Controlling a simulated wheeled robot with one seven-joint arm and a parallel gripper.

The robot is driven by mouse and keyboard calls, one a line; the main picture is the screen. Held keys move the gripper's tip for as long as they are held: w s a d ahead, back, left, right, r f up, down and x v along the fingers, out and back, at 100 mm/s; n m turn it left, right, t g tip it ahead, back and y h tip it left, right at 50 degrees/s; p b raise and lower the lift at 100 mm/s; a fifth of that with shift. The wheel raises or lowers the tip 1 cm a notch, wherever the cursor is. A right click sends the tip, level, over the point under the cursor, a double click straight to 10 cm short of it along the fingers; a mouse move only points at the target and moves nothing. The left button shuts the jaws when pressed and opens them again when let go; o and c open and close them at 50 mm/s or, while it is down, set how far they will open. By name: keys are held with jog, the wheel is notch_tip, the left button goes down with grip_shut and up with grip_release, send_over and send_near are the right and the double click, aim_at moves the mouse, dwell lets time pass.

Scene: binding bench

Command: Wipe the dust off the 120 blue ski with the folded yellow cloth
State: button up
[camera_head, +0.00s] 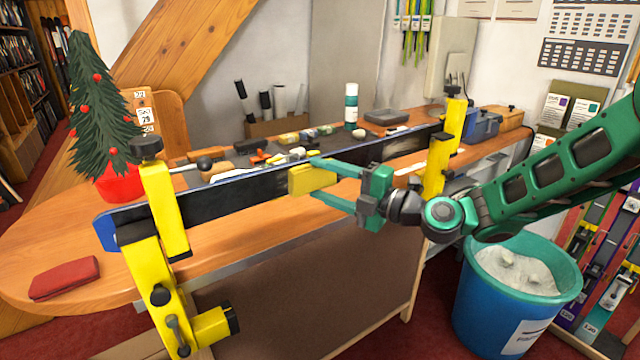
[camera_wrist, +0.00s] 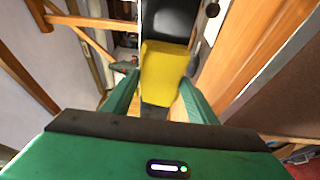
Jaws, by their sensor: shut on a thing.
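A ski (camera_head: 230,195) with a dark upper face and a blue edge is held by two yellow clamps along the front of the bench. Pale greyish patches (camera_head: 396,147) show on it toward the right clamp. My gripper (camera_head: 322,180) is shut on the folded yellow cloth (camera_head: 313,179). The cloth is at the middle of the ski, against or just over it; I cannot tell whether it touches. In the wrist view the cloth (camera_wrist: 164,75) lies between my fingertips, with the dark ski (camera_wrist: 168,22) running beyond it. The cloth hides the part of the ski behind it.
The left clamp (camera_head: 165,215) and right clamp (camera_head: 440,155) rise above the ski. Small tools and a green-white bottle (camera_head: 351,106) stand on the bench behind. A red pouch (camera_head: 64,278) and small tree (camera_head: 100,120) are left. A blue bin (camera_head: 515,300) stands below my arm.

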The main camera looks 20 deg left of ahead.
aim_at(331, 174)
jog(key=shift+w+d, duration=0.5)
jog(key=shift+w, duration=0.2)
jog(key=shift+w+d, duration=0.5)
jog(key=shift+w, duration=0.2)
jog(key=shift+w+d+r, duration=0.1)
jog(key=shift+w+d, duration=1.95)
jog(key=shift+w, duration=0.35)
jog(key=shift+w+d+f, duration=0.1)
jog(key=shift+w+d, duration=1.9)
jog(key=shift+w, duration=0.45)
jog(key=shift+w+d+r, duration=0.1)
jog(key=shift+w+d, duration=1.95)
jog(key=shift+w, duration=0.35)
jog(key=shift+s+a, duration=1.2)
jog(key=shift+s, duration=0.3)
jog(key=shift+s+a, duration=1.15)
jog(key=shift+s, duration=0.3)
jog(key=shift+s+a, duration=1.45)
jog(key=shift+s, duration=0.05)
jog(key=shift+s+a, duration=1.8)
jog(key=shift+s, duration=0.3)
jog(key=shift+s+a, duration=1.8)
jog(key=shift+s, duration=0.3)
